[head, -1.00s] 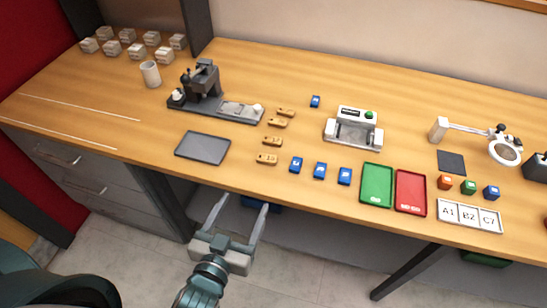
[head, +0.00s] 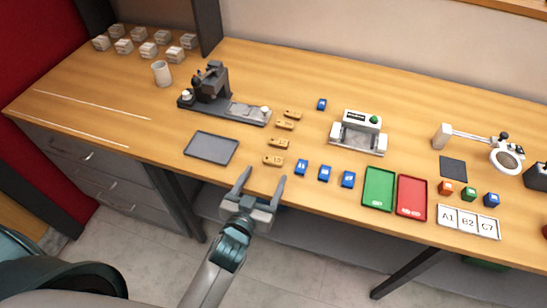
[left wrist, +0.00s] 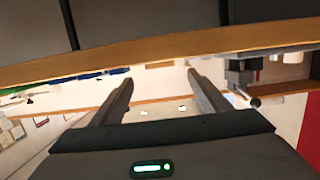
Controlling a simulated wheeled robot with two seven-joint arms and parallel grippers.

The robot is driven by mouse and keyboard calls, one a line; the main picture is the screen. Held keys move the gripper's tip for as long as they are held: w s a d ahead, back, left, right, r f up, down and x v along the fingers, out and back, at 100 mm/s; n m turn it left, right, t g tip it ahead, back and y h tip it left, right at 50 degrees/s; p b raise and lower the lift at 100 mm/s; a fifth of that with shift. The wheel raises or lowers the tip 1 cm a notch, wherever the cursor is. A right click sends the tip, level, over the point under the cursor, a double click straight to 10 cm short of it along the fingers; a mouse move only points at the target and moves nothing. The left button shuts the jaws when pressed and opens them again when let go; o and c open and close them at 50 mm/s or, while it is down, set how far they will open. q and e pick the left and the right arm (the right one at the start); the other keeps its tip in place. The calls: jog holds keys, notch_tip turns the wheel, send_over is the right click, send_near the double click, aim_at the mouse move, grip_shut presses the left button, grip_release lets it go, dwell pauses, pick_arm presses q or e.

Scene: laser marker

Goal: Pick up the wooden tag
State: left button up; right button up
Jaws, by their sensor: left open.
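Several small wooden tags lie in a short column on the table in the head view, the nearest tag (head: 273,160) close to the front edge, then another tag (head: 279,143), and two more tags (head: 285,125) and (head: 292,113) further back. My left gripper (head: 264,181) is open and empty at the table's front edge, just short of the nearest tag and apart from it. In the left wrist view the two fingers (left wrist: 160,78) stand apart with nothing between them. My right gripper is not in view.
A grey tray (head: 211,148) lies left of the tags, with a dark marking machine (head: 211,88) behind it. Blue blocks (head: 301,167) stand just right of the nearest tag. Green (head: 378,190) and red (head: 412,198) trays lie further right. The wooden table edge crosses the wrist view.

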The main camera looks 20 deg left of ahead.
aim_at(272, 163)
pick_arm(q)
jog(key=shift+w+f, duration=0.1)
jog(key=shift+w, duration=0.4)
jog(key=shift+w+p, duration=0.35)
jog(key=shift+w, duration=0.05)
jog(key=w, duration=0.1)
jog(key=w+f+p, duration=0.1)
jog(key=w, duration=0.1)
jog(key=shift+w+p, duration=0.3)
jog(key=shift+w+f, duration=0.2)
jog(key=shift+w, duration=0.1)
jog(key=c, duration=1.1)
